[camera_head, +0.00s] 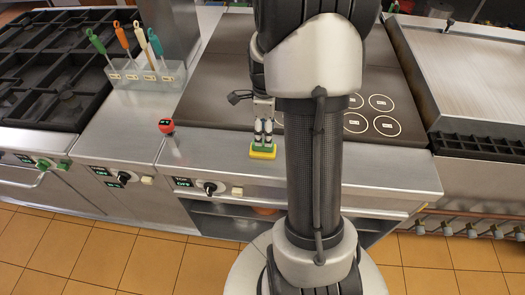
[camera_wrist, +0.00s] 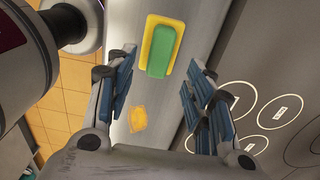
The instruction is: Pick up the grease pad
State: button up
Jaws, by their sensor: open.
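The grease pad (camera_head: 263,154) is a small block with a green part and a yellow part. It lies on the steel front strip of the counter, by the front edge of the dark cooktop. In the wrist view the pad (camera_wrist: 162,47) shows a green face over a wider yellow base. My gripper (camera_head: 263,131) is open and points down above the pad in the head view. In the wrist view my gripper (camera_wrist: 161,88) has its fingers wide apart with nothing between them. The pad lies beyond the fingertips, and no contact shows.
A red-topped item (camera_head: 166,126) stands left of the pad. A holder (camera_head: 145,75) with several coloured-handled tools is farther left, beside the black burner grates (camera_head: 50,60). The cooktop (camera_head: 215,95) has printed circles. A slatted grill (camera_head: 480,146) is at right.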

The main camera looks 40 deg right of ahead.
jog(key=shift+w+a+f+b, duration=0.15)
jog(key=shift+f+b, duration=0.5)
jog(key=shift+f, duration=0.95)
jog(key=shift+w+a+f+b, duration=0.1)
jog(key=shift+f+b, duration=0.5)
jog(key=shift+f, duration=0.95)
jog(key=shift+r, duration=0.1)
jog(key=c, duration=1.1)
jog(key=shift+c, duration=0.2)
notch_tip(320, 180, up, 20)
jog(key=p, duration=0.6)
